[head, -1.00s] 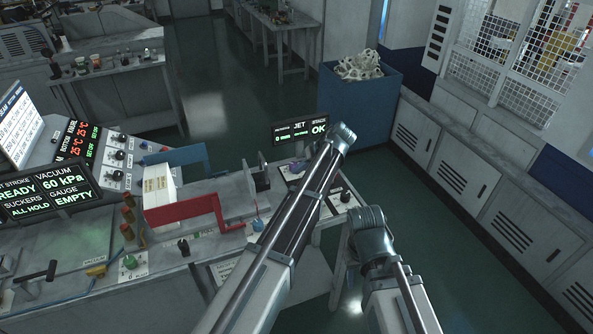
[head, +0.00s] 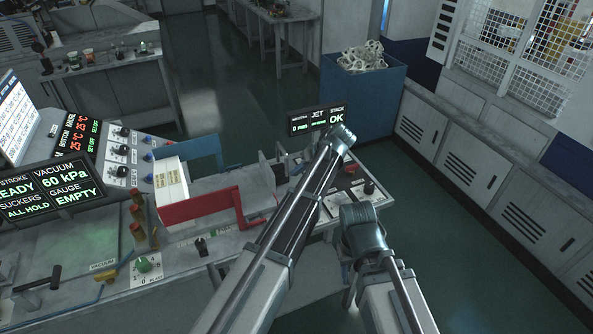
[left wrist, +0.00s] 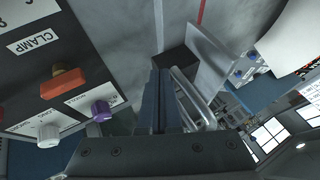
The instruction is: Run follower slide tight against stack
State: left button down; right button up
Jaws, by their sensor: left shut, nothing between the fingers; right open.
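The white stack (head: 172,181) stands upright at the left end of the magazine, behind its red side rail (head: 205,207). An upright grey plate (head: 263,178), apparently the follower slide, stands at the tray's right end, with bare tray between it and the stack. In the left wrist view a grey plate with a dark block (left wrist: 178,62) lies just beyond my left gripper (left wrist: 165,95), which is shut and empty; contact cannot be told. In the head view my left wrist (head: 340,136) hides its fingers. My right gripper (head: 362,232) hangs at the lower right, its jaws hidden, away from the magazine.
A small status screen (head: 317,119) stands behind the magazine. A control panel with an orange knob (left wrist: 62,82) and a purple knob (left wrist: 101,110) lies beside my left gripper. A blue bin (head: 365,95) stands behind; open floor lies to the right.

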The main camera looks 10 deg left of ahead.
pick_arm(q)
jog(key=shift+a, duration=0.1)
jog(key=s+a, duration=0.4)
jog(key=a, duration=0.2)
jog(key=s+a, duration=0.4)
jog(key=a, duration=0.2)
jog(key=s+a, duration=0.4)
jog(key=a, duration=0.2)
jog(key=shift+s, duration=0.1)
jog(key=shift+d, duration=0.15)
